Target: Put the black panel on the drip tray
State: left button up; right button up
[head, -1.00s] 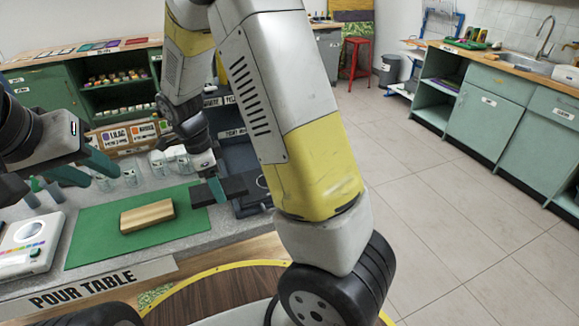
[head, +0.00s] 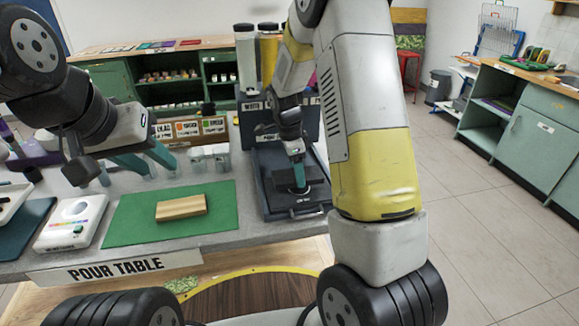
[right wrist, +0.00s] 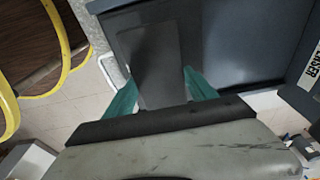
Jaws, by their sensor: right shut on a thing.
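The black panel (right wrist: 155,45) is a flat dark rectangle between the two teal fingers of my right gripper (right wrist: 160,92) in the right wrist view. It overlaps the dark drip tray (right wrist: 225,40); whether it touches the tray or hangs just above it I cannot tell. In the head view my right gripper (head: 299,182) points down over the drip tray (head: 282,208), at the right end of the pour table; the panel is hard to separate from the tray there. My left gripper (head: 160,168) is open and empty, above the table's left part.
A wooden block (head: 181,207) lies on a green mat (head: 135,228) left of the tray. A white scale-like device (head: 72,222) stands further left. White cups (head: 208,158) and labelled boxes (head: 187,130) stand behind the mat. A dark bin with bottles (head: 262,118) is behind the tray.

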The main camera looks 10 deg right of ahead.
jog(key=shift+w+d, duration=0.25)
jog(key=shift+d, duration=0.15)
jog(key=shift+f, duration=1.8)
jog(key=shift+f, duration=0.1)
jog(key=o, duration=1.5)
jog(key=shift+c, duration=0.2)
